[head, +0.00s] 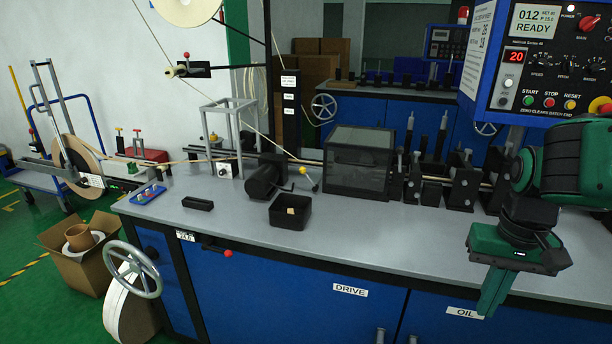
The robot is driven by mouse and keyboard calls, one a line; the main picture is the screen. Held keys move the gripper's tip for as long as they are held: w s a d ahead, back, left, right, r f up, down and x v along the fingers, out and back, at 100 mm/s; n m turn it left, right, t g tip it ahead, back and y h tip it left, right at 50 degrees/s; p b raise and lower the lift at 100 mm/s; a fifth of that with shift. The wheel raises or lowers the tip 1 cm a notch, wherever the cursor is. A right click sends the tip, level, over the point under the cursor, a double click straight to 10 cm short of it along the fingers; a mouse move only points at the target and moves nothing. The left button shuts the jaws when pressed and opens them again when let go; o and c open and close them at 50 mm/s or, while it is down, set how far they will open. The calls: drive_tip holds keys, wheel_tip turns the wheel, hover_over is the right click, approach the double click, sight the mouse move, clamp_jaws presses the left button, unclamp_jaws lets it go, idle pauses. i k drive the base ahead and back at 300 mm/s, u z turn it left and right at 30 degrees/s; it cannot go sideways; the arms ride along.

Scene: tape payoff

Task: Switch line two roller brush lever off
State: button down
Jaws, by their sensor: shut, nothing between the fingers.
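No lever in view carries a label I can read as line two roller brush. A small lever with a yellow knob (303,170) stands on the grey bench beside a black motor-like unit (265,178). Its rod slants down to the right; I cannot tell whether this is on or off. Other levers with red and orange knobs (137,140) stand at the far left end of the line. My gripper (490,302) is at the right, in front of the bench edge and above the blue OIL cabinet. Its green fingers point down, shut and empty, well apart from these levers.
An open black bin (290,210) and a dark block (198,204) lie on the bench (380,228). A dark clear-sided box (358,163) stands behind. A control panel (540,60) hangs at upper right. A handwheel (132,269) juts out front left. The bench front is mostly clear.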

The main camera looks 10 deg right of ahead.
sight(302, 170)
drive_tip(key=i, duration=0.2)
drive_tip(key=u, duration=0.85)
drive_tip(key=k, duration=1.1)
drive_tip(key=u, duration=1.05)
drive_tip(key=k, duration=0.3)
drive_tip(key=i, duration=0.75)
drive_tip(key=z, duration=1.05)
drive_tip(key=i, duration=1.3)
drive_tip(key=z, duration=0.5)
drive_tip(key=i, duration=0.35)
drive_tip(key=z, duration=0.2)
